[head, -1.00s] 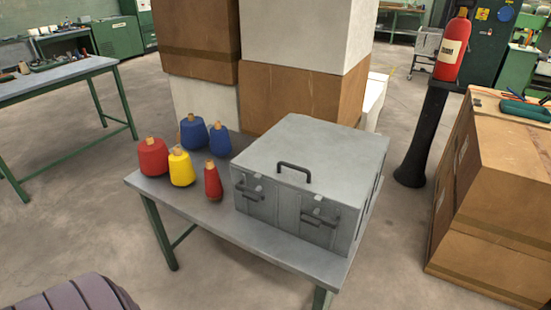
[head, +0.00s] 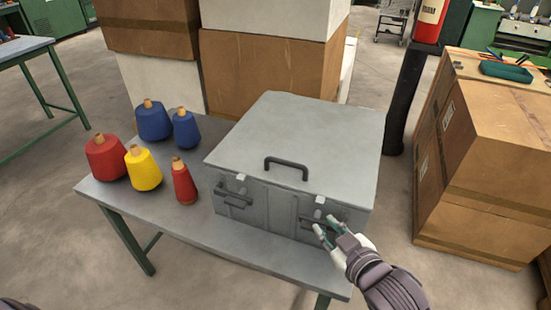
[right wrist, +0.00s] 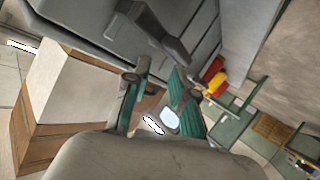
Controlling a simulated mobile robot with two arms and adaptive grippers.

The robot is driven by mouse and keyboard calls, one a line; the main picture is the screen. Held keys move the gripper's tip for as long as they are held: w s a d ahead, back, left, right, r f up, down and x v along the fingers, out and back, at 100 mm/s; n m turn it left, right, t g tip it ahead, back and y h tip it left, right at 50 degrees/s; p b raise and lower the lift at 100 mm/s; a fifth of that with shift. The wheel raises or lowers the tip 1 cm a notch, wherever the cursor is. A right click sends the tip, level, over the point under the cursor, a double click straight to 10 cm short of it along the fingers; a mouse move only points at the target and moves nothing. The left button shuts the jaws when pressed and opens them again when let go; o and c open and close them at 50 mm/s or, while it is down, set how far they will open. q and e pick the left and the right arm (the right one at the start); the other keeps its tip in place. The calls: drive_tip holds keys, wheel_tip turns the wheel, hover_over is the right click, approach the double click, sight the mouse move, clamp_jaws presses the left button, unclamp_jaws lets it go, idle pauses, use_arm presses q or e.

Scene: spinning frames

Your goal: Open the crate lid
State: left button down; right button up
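The grey metal crate (head: 270,200) stands on a small grey table (head: 125,190), its lid (head: 310,130) lying shut. A dark handle (head: 287,162) is on the lid near its front edge. The front has two latches with dark handles, a left one (head: 232,197) and a right one (head: 315,216). My right gripper (head: 325,224) is at the front right of the crate, close to the right latch. In the right wrist view its fingers (right wrist: 160,95) are apart with nothing held, and a dark handle part (right wrist: 160,32) lies just beyond them. Contact cannot be told. My left gripper is out of view.
Several spools in red, yellow and blue stand left of the crate, including a small red one (head: 184,182). Stacked boxes (head: 265,75) are behind the table. A cardboard box (head: 490,150) and a dark post (head: 405,100) stand to the right, with open floor between.

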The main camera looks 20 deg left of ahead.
sight(292, 165)
drive_tip(key=a+r+n+y, duration=0.1)
drive_tip(key=a+r+n, duration=0.1)
drive_tip(key=n, duration=0.1)
drive_tip(key=w+a+r+n+g+y, duration=0.1)
drive_tip(key=r+n+y, duration=0.1)
drive_tip(key=n, duration=0.1)
drive_tip(key=w+a+r+n+g+y, duration=0.1)
drive_tip(key=a+r+n+y, duration=0.1)
drive_tip(key=shift+a+n, duration=0.3)
drive_tip(key=shift+n, duration=0.1)
drive_tip(key=w+d+r+n+g, duration=0.2)
drive_tip(key=w+d+n+g, duration=0.1)
drive_tip(key=w+d+n, duration=0.15)
drive_tip(key=shift+y, duration=0.4)
drive_tip(key=x, duration=1.3)
drive_tip(key=shift+w+a+r, duration=0.1)
clamp_jaws()
